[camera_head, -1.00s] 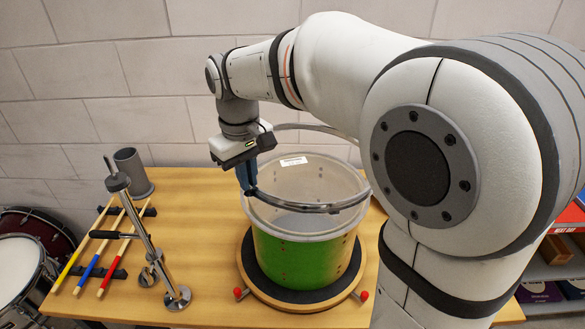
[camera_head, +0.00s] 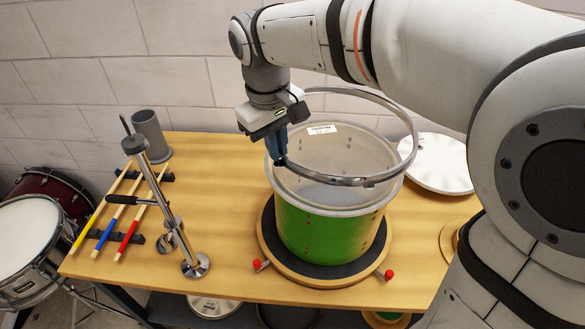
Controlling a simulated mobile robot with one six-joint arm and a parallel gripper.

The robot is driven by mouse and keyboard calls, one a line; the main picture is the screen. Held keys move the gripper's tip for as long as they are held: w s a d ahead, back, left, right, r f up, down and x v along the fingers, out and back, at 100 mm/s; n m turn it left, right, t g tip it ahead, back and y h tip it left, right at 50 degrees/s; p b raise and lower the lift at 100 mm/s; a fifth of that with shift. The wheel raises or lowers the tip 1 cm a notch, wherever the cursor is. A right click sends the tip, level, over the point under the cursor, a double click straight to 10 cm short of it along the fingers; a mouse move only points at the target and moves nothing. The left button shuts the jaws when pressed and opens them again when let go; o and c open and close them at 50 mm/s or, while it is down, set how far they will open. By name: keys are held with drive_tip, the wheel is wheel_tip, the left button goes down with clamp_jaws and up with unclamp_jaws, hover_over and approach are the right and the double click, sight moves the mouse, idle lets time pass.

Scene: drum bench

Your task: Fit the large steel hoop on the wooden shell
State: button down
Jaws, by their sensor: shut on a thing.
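The large steel hoop (camera_head: 352,182) is a thin grey ring held above the shell, shifted slightly to the right of it and a little tilted. My gripper (camera_head: 281,160) is shut on the hoop's left side and points down beside the shell's upper left rim. The wooden shell (camera_head: 325,235) is green below with a pale translucent head and collar (camera_head: 310,205) on top. It stands upright on a round base with a dark pad (camera_head: 330,270). The hoop's far right part passes close to my arm.
A metal stand (camera_head: 165,215) and drumsticks (camera_head: 128,220) on a rack are at the left, with a grey cup (camera_head: 150,135) behind. A white round drumhead (camera_head: 440,163) lies at the right. Red knobs (camera_head: 389,274) stick out from the base. A snare drum (camera_head: 28,240) stands left of the bench.

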wheel_tip(320, 180, down, 8)
drive_tip(key=shift+s+a+f+p, duration=0.1)
drive_tip(key=shift+a+p, duration=0.05)
drive_tip(key=shift+p, duration=0.3)
drive_tip(key=shift+f, duration=0.1)
drive_tip(key=c, duration=1.5)
unclamp_jaws()
drive_tip(key=shift+c, duration=0.2)
wheel_tip(320, 180, up, 12)
drive_tip(key=b, duration=0.1)
drive_tip(key=s+d+f+m+t, duration=0.1)
drive_tip(key=s+d+f+m, duration=0.2)
drive_tip(key=d, duration=0.4)
drive_tip(key=s+d+f+m, duration=0.2)
drive_tip(key=s+d+f, duration=0.1)
drive_tip(key=d, duration=0.4)
drive_tip(key=s+d+f+m+t, duration=0.1)
drive_tip(key=s+d+f+m, duration=0.2)
drive_tip(key=s+d, duration=0.2)
drive_tip(key=d, duration=0.3)
drive_tip(key=shift+s+m+t+y, duration=0.2)
drive_tip(key=shift+m+t+y, duration=0.1)
drive_tip(key=shift+y, duration=0.1)
